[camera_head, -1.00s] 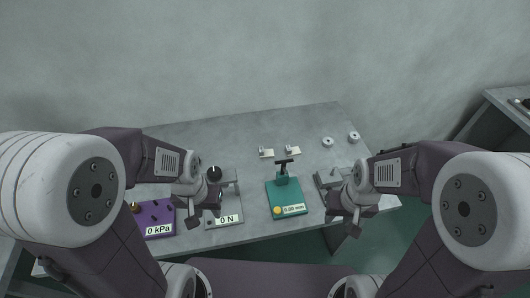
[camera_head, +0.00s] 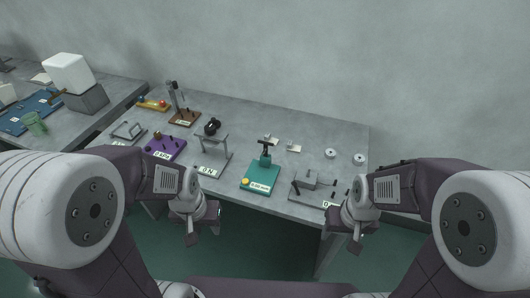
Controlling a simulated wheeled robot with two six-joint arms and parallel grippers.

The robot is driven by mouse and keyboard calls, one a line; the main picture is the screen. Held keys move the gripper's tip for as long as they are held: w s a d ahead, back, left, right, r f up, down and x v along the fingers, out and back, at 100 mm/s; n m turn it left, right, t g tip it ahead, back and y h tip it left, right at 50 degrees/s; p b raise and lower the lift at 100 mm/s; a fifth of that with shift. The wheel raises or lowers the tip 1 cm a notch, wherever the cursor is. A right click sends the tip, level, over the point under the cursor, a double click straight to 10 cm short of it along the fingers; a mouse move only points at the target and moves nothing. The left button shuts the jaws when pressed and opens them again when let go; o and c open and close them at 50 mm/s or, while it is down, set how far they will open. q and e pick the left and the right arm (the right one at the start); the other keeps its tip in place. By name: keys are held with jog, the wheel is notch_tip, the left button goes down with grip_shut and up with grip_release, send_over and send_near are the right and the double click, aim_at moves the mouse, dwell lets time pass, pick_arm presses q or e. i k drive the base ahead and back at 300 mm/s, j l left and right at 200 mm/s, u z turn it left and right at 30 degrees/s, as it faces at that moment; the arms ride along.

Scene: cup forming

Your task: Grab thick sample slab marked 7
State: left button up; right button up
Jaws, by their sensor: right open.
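Two small pale pieces on light cards, a left one (camera_head: 269,138) and a right one (camera_head: 292,147), lie near the back of the grey table (camera_head: 310,133). Two pale round pieces, one (camera_head: 330,153) and another (camera_head: 359,159), lie to their right. Any marks on them are too small to read, so I cannot tell which is the slab marked 7. My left gripper (camera_head: 200,226) hangs in front of the table's front edge, apart from these pieces; its jaw state is unclear. My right gripper (camera_head: 355,229) is open, near the table's right front corner, also apart from them.
A green gauge stand (camera_head: 262,179), a grey frame (camera_head: 213,150) reading 0 N, a purple board (camera_head: 166,147) and a grey fixture (camera_head: 314,185) stand along the table. A brown stand (camera_head: 185,118) is behind. Another table with a blue mat (camera_head: 28,112) is at left.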

aim_at(267, 137)
jog(key=l+u, duration=0.35)
jog(key=l, duration=0.2)
jog(key=l+u, duration=0.35)
jog(key=l, duration=0.2)
jog(key=k+l+u, duration=0.15)
jog(key=l+u, duration=0.2)
jog(key=l, duration=0.15)
jog(key=k+l+u, duration=0.15)
jog(key=l+u, duration=0.15)
jog(key=l, duration=0.2)
jog(key=i+l+u, duration=0.15)
jog(key=l+u, duration=0.2)
jog(key=l, duration=0.3)
jog(key=l+u, duration=0.4)
jog(key=l, duration=0.2)
